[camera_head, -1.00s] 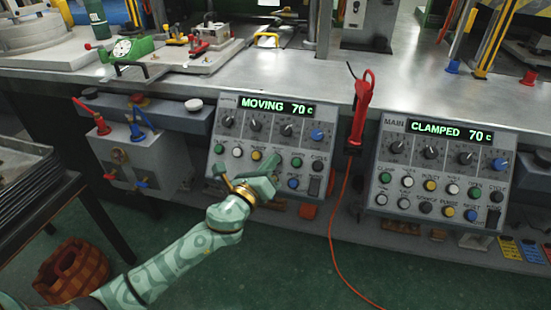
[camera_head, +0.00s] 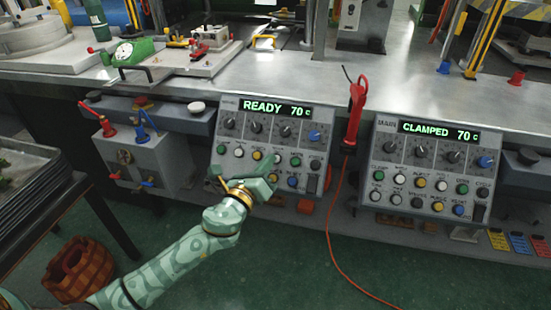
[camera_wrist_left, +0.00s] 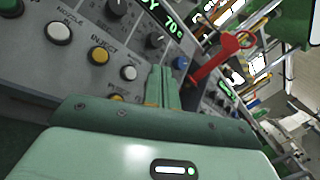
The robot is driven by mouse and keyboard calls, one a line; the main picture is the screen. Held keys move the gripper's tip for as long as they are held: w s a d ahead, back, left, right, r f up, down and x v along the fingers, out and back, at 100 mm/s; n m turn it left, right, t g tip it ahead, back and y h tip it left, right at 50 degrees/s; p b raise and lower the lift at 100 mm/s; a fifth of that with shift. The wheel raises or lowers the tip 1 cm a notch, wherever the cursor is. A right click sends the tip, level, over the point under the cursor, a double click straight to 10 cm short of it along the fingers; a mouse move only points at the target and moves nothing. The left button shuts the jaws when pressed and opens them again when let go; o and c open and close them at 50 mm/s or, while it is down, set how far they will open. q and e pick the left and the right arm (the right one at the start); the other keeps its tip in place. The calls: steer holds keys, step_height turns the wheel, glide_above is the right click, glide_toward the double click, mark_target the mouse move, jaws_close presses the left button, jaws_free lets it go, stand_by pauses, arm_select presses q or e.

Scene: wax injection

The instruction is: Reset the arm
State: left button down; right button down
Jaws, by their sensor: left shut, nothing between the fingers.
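My left gripper (camera_head: 245,176) is shut and empty in front of the lower part of the left control panel (camera_head: 232,133), whose display reads READY 70 c. The gripper hides some of that panel's lower buttons. In the left wrist view the shut fingers (camera_wrist_left: 160,84) point at the panel, with the yellow INJECT button (camera_wrist_left: 98,55) and a white button (camera_wrist_left: 128,73) to their left. I cannot tell whether the fingertips touch the panel. My right gripper is not in view.
A second panel (camera_head: 410,150) reads CLAMPED 70 c. A red handheld tool (camera_head: 356,110) with a red cord hangs between the panels. A grey box with red and blue valves (camera_head: 130,160) stands left. A wicker basket (camera_head: 78,275) is on the green floor (camera_head: 250,270).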

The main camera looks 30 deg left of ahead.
arm_select(q)
steer(key=shift+f, duration=0.1)
